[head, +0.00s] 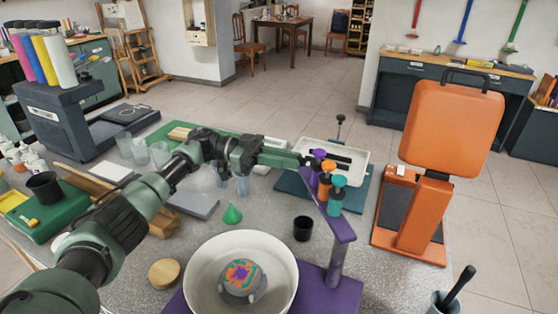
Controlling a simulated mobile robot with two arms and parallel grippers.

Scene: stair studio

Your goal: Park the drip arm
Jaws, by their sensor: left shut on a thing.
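A grey round piece with an orange and purple pattern (240,273) sits in the basin. My right gripper is out of view.
A white tray (358,160) lies beyond the gripper. An orange press (452,115) stands at right. A black cup (303,229) and a green funnel (232,214) stand near the basin. A cup with a black-handled tool (452,292) is at front right.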

